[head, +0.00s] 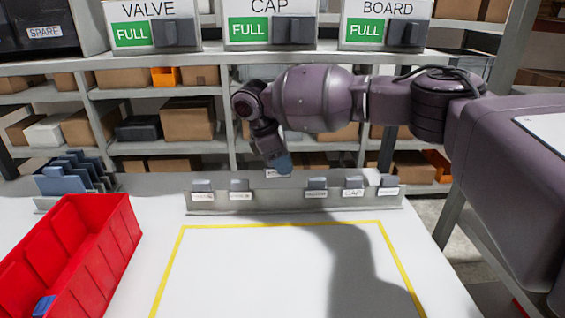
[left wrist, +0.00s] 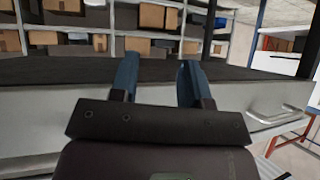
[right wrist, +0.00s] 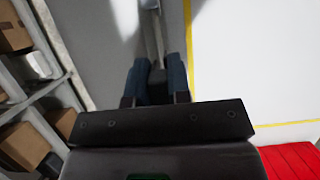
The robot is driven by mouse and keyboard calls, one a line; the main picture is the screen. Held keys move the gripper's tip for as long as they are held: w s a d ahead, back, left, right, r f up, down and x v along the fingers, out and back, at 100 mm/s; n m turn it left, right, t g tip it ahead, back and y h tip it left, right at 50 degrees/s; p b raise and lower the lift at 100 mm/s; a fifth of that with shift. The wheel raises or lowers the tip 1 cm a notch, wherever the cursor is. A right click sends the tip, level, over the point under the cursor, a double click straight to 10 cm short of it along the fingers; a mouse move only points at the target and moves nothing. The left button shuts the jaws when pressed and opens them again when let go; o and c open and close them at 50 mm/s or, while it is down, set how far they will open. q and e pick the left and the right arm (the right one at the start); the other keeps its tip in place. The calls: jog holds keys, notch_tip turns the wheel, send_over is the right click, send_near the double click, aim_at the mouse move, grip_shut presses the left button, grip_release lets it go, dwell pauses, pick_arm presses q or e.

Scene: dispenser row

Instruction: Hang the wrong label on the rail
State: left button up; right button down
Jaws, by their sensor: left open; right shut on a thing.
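The grey rail (head: 290,204) stands along the back of the white table in the head view. Several labels with grey tabs hang on it: two at the left (head: 202,196) and three at the right, one reading CAP (head: 353,191). Between these groups is a gap. My right gripper (head: 277,166) is over that gap, pointing down, shut on a label (head: 277,174) whose text is too small to read. In the right wrist view the held tab (right wrist: 157,84) is between the blue fingers, in line with the rail. My left gripper (left wrist: 158,82) is open and empty.
A red bin (head: 95,245) with a blue thing (head: 44,305) inside stands at the left. Behind it is a rack of dark plates (head: 72,178). VALVE, CAP and BOARD dispensers (head: 270,28) sit on the shelf above. The yellow-outlined table area (head: 270,270) is clear.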

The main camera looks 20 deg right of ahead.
jog(key=shift+w+d+r+b, duration=0.2)
jog(key=shift+r+b, duration=0.1)
jog(key=shift+r, duration=0.1)
notch_tip(320, 180, down, 4)
jog(key=shift+w+r+b, duration=0.1)
jog(key=shift+b, duration=0.75)
jog(key=shift+f+b, duration=0.45)
jog(key=shift+f, duration=0.9)
pick_arm(q)
jog(key=shift+w+d+f, duration=0.2)
jog(key=shift+w+f, duration=0.1)
jog(key=shift+f, duration=0.45)
pick_arm(e)
jog(key=shift+f, duration=0.35)
jog(key=c, duration=1)
grip_release()
pick_arm(q)
jog(key=shift+d, duration=0.2)
